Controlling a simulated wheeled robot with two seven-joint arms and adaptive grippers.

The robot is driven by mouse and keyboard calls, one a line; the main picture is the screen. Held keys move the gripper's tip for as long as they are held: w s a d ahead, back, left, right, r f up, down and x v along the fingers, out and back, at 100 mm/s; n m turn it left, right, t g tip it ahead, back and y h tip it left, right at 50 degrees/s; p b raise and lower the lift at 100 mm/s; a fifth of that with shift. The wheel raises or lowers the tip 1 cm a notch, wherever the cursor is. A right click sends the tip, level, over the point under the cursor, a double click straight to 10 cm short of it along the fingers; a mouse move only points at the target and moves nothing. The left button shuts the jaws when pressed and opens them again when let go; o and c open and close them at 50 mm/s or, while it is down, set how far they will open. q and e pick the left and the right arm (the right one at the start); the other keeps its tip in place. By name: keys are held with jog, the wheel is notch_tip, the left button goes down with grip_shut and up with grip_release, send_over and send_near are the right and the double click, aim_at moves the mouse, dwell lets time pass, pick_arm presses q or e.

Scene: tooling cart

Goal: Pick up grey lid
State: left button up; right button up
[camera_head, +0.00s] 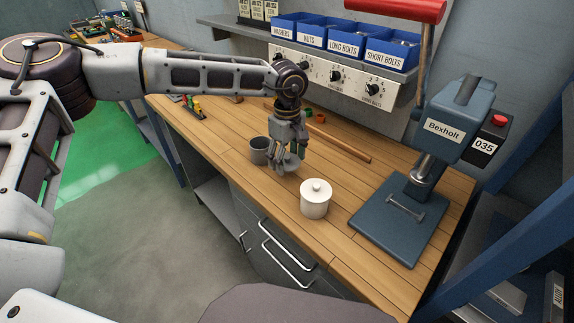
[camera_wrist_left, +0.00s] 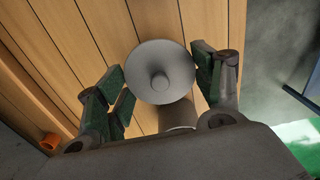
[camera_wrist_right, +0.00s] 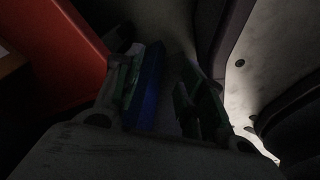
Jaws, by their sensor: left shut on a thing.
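The grey lid (camera_wrist_left: 160,72) is round with a small knob, held between the fingers of my left gripper (camera_wrist_left: 162,82) in the left wrist view. In the head view, the lid (camera_head: 291,162) shows below the fingers of my left gripper (camera_head: 287,152), just right of the grey cup (camera_head: 258,152). The cup stands open on the bench; in the left wrist view the cup (camera_wrist_left: 178,117) is partly hidden behind the lid. My right gripper (camera_wrist_right: 172,85) shows only in its dark wrist view, its fingers apart.
A white lidded jar (camera_head: 315,200) stands right of the left gripper. A blue press (camera_head: 420,170) stands at the bench's right end. A wooden rod (camera_head: 335,146) lies behind the gripper. Blue bins (camera_head: 345,38) line the shelf. Bench between jar and press is clear.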

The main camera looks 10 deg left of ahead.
aim_at(287, 157)
pick_arm(q)
notch_tip(287, 157, up, 5)
jog(key=shift+f, duration=0.15)
jog(key=shift+r, duration=0.5)
pick_arm(e)
jog(key=shift+s+d, duration=0.1)
jog(key=shift+s, duration=0.1)
jog(key=shift+w, duration=0.25)
jog(key=shift+s, duration=0.1)
